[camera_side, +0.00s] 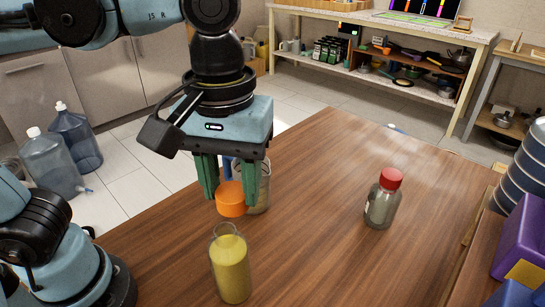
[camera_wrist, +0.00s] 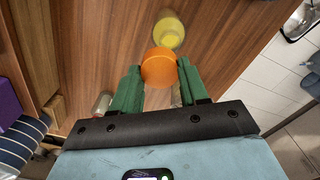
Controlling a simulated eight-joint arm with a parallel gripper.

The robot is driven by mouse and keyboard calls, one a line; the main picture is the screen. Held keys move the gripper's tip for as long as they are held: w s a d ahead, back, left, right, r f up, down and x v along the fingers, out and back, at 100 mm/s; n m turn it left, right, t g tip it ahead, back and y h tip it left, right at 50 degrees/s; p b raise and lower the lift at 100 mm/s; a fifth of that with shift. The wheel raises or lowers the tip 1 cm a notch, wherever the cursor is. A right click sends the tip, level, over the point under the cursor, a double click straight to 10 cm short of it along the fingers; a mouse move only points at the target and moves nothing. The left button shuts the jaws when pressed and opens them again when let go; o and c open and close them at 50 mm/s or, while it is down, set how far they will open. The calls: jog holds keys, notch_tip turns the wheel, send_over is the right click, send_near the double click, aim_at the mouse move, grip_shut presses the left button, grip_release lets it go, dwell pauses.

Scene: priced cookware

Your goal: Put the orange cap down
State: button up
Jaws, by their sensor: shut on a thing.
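The orange cap (camera_side: 231,200) is held between the green fingers of my gripper (camera_side: 229,180), above the wooden table. It also shows in the wrist view (camera_wrist: 159,68), where my gripper (camera_wrist: 158,80) has a finger on each side of it. A bottle of yellow liquid (camera_side: 230,265) with no cap stands upright on the table, in front of and below the cap. Its open top also shows in the wrist view (camera_wrist: 168,34). The cap is apart from this bottle.
A glass jar (camera_side: 264,188) stands behind the cap, partly hidden by my gripper. A grey bottle with a red cap (camera_side: 383,198) stands to the right. A purple box (camera_side: 522,240) and stacked bowls (camera_side: 522,170) are at the right edge. The middle of the table (camera_side: 315,215) is clear.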

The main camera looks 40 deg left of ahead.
jog(key=w+d+f+m, duration=0.6)
jog(key=d+f, duration=0.3)
jog(key=f, duration=0.1)
send_over(314, 249)
jog(key=shift+m, duration=0.3)
notch_tip(314, 249, down, 8)
jog(key=shift+r, duration=0.1)
jog(key=shift+f, duration=2.05)
jog(key=shift+f, duration=0.15)
jog(key=o, duration=1.3)
jog(key=shift+c, duration=0.2)
